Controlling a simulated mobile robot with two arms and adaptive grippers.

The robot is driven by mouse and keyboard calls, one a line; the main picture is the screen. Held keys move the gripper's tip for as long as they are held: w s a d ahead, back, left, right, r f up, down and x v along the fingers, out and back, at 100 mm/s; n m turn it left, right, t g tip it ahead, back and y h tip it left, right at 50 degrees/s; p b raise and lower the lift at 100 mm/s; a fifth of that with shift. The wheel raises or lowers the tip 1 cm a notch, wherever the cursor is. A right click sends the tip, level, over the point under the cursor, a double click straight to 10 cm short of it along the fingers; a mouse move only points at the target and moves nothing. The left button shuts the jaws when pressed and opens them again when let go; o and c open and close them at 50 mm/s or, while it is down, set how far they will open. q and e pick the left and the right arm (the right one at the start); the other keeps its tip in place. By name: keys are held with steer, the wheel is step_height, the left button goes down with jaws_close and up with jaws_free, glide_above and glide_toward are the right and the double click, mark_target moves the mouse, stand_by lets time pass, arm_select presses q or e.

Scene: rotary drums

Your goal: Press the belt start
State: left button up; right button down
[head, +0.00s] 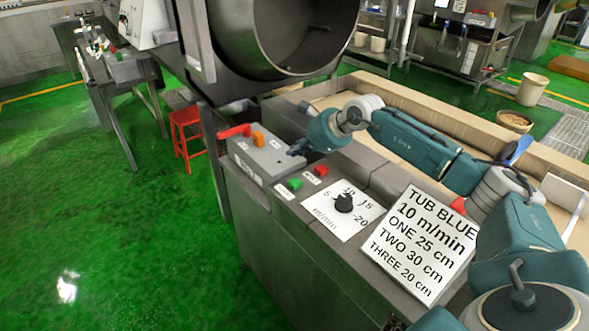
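A green button (295,184) and a red button (320,170) sit on the grey console top (270,192), each with a small white label too small to read. I cannot tell which one is marked belt start. My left gripper is out of view.
The control box carries a red lever (235,131) and an orange button (258,139). A black dial (344,203) and a sign reading "TUB BLUE 10 m/min" (421,245) lie to the right. A large drum (300,40) stands behind. A red stool (186,135) stands left.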

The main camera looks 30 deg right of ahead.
mark_target(296, 183)
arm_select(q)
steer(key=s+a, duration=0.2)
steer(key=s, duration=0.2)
arm_select(e)
steer(key=f+b, duration=0.2)
steer(key=f, duration=0.1)
steer(key=shift+s+d+f, duration=0.1)
steer(key=shift+s+f, duration=0.05)
steer(key=shift+s, duration=0.05)
step_height(296, 183, down, 4)
steer(key=b, duration=0.3)
steer(key=shift+f, duration=0.35)
arm_select(q)
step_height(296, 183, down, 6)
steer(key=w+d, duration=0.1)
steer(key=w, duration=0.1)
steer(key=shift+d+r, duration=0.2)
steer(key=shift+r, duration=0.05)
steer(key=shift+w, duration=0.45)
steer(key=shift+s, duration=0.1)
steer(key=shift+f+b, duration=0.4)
steer(key=shift+b, duration=0.25)
arm_select(e)
steer(key=shift+f, duration=0.4)
